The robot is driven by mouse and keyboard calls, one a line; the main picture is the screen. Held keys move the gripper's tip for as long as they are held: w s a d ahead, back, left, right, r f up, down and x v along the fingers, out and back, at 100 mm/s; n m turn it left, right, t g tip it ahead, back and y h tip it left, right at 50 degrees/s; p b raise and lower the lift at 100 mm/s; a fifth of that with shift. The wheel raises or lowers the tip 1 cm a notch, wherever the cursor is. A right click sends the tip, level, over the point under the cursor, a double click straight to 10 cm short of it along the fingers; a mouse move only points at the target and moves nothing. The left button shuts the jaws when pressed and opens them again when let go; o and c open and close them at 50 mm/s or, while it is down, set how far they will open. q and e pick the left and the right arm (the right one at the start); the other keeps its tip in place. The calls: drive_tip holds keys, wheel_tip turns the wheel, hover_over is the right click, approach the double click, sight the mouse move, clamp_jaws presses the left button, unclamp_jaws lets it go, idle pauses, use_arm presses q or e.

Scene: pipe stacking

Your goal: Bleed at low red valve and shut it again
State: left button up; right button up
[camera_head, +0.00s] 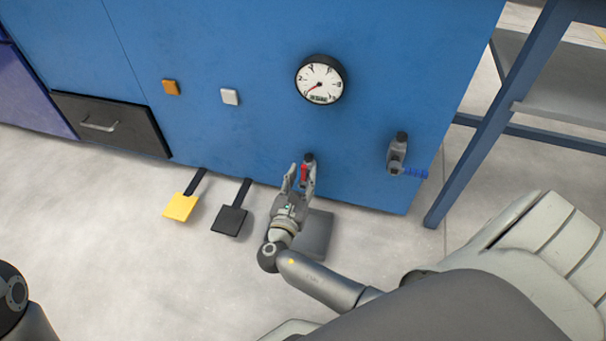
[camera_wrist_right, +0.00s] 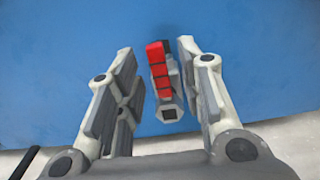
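The low red valve (camera_head: 305,173) sits near the bottom edge of the blue cabinet front. In the right wrist view its red lever (camera_wrist_right: 160,72) stands roughly upright in front of a grey valve body (camera_wrist_right: 169,108). My right gripper (camera_head: 300,170) is open around the lever. In the right wrist view the gripper fingers (camera_wrist_right: 156,52) stand to either side of the red lever, with a gap on both sides. The round gauge (camera_head: 320,80) above has a red needle pointing to the lower left. My left gripper is out of view.
An orange button (camera_head: 171,87) and a white button (camera_head: 230,97) are on the panel. Yellow (camera_head: 180,207) and black (camera_head: 229,220) pedals stick out below. A blue-legged table (camera_head: 485,130) stands right.

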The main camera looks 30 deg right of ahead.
drive_tip(key=shift+b+x, duration=0.3)
drive_tip(key=shift+x, duration=0.95)
clamp_jaws()
